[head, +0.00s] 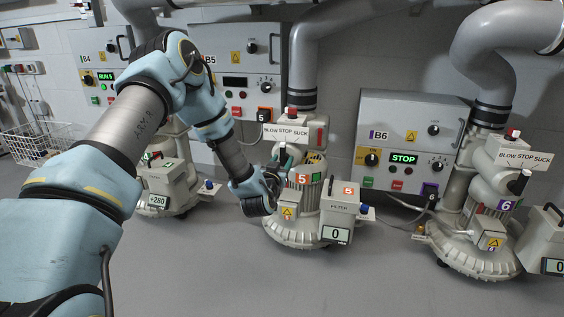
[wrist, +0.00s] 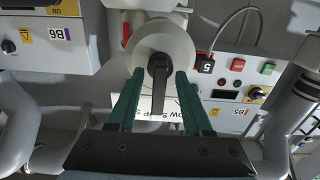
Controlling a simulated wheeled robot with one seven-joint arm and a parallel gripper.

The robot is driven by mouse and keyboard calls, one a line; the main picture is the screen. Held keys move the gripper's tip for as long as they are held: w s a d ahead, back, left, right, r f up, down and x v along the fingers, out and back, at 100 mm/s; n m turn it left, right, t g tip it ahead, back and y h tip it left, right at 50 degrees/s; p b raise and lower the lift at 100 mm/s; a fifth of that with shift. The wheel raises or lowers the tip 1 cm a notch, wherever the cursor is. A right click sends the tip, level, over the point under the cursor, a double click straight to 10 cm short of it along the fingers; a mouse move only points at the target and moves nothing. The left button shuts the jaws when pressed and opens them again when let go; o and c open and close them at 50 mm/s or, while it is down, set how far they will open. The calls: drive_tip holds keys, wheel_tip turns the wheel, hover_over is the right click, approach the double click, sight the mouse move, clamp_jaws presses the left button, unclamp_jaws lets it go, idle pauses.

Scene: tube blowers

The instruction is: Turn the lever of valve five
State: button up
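Valve five is on the middle blower (head: 305,215), which has orange 5 tags and a BLOW STOP SUCK plate (head: 285,134) above the valve. Its black lever shows in the wrist view (wrist: 159,88), with its round hub on a pale valve body (wrist: 178,45). My gripper (wrist: 159,78) has its two green fingers apart, one on each side of the lever. Narrow gaps show between the lever and the fingers, so it looks unclamped. In the head view my gripper and wrist hide part of the valve. The filter display (head: 336,234) reads 0.
Blower six (head: 470,245) stands at the right, with box B6 (head: 410,135) showing STOP. Another blower (head: 165,190) stands at the left, reading +280. Box B5 (head: 245,75) is behind my arm. A cable crosses the floor between blowers five and six. The front floor is clear.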

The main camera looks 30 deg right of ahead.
drive_tip(key=p+v, duration=0.2)
drive_tip(key=v, duration=0.8)
drive_tip(key=shift+s+a, duration=0.3)
drive_tip(key=w+a+r+n+g+y, duration=0.1)
drive_tip(key=w+a+g+y, duration=0.1)
drive_tip(key=a, duration=0.4)
drive_tip(key=w+a+r+g+y+p, duration=0.1)
drive_tip(key=w+a+r+y, duration=0.15)
drive_tip(key=a, duration=0.35)
drive_tip(key=w+a+r+n+g+y, duration=0.1)
drive_tip(key=a+g+y, duration=0.15)
drive_tip(key=a, duration=0.45)
drive_tip(key=s+a+r+n+g+y, duration=0.3)
drive_tip(key=s+a, duration=0.5)
drive_tip(key=a, duration=0.1)
drive_tip(key=s+a+r+n+g+y, duration=0.2)
drive_tip(key=s+a+r+g, duration=0.1)
drive_tip(key=s+a, duration=0.55)
wheel_tip(320, 180, up, 38)
drive_tip(key=a+p, duration=0.1)
drive_tip(key=p, duration=3.7)
drive_tip(key=shift+w+a+r, duration=0.2)
drive_tip(key=shift+w, duration=0.1)
